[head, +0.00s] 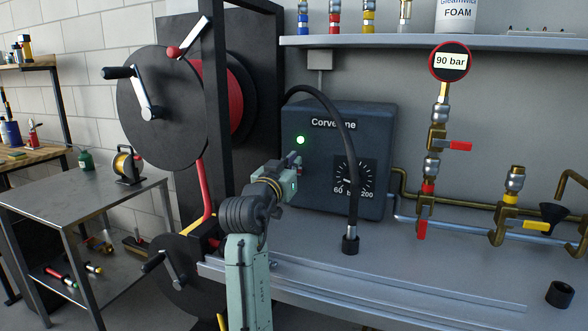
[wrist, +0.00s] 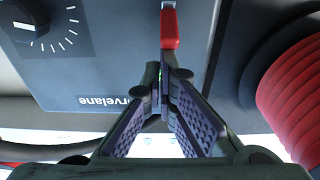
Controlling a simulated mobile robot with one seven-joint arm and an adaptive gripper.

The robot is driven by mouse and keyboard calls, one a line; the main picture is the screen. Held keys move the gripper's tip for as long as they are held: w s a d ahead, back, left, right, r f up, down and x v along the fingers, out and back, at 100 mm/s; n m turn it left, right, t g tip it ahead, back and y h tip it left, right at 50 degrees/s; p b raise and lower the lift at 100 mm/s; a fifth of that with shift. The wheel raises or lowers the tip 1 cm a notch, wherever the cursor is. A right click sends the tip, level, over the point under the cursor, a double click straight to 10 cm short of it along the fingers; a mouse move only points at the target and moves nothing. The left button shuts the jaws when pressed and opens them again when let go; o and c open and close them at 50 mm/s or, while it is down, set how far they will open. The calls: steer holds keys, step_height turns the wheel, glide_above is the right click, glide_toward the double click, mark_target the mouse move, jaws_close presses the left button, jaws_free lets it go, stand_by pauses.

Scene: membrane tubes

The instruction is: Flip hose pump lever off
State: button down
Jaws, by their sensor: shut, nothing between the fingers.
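The pump (head: 340,135) is a dark blue-grey box on the bench, with a lit green lamp (head: 300,140) and a pressure dial (head: 353,180). Its face and dial fill the upper left of the wrist view (wrist: 110,60), upside down. My gripper (head: 296,157) is shut and empty at the pump's left front. In the wrist view, its fingertips (wrist: 165,72) are close to the red handle; contact is unclear.
A black hose (head: 345,130) arches in front of the pump. The hose reel (head: 155,108) with red hose stands close on the left. Pipes with red and yellow valve handles (head: 459,146) run at right. The bench front (head: 400,275) is mostly clear.

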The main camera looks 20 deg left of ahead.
steer(key=f+b, duration=0.1)
steer(key=b, duration=0.1)
steer(key=s+f+b, duration=0.1)
steer(key=f, duration=0.1)
steer(key=shift+s+t+b, duration=0.1)
steer(key=shift+t+b, duration=0.25)
steer(key=shift+t, duration=0.05)
steer(key=s+f, duration=0.2)
steer(key=s, duration=0.9)
steer(key=shift+s+a, duration=0.25)
steer(key=shift+s, duration=0.1)
steer(key=shift+a, duration=0.1)
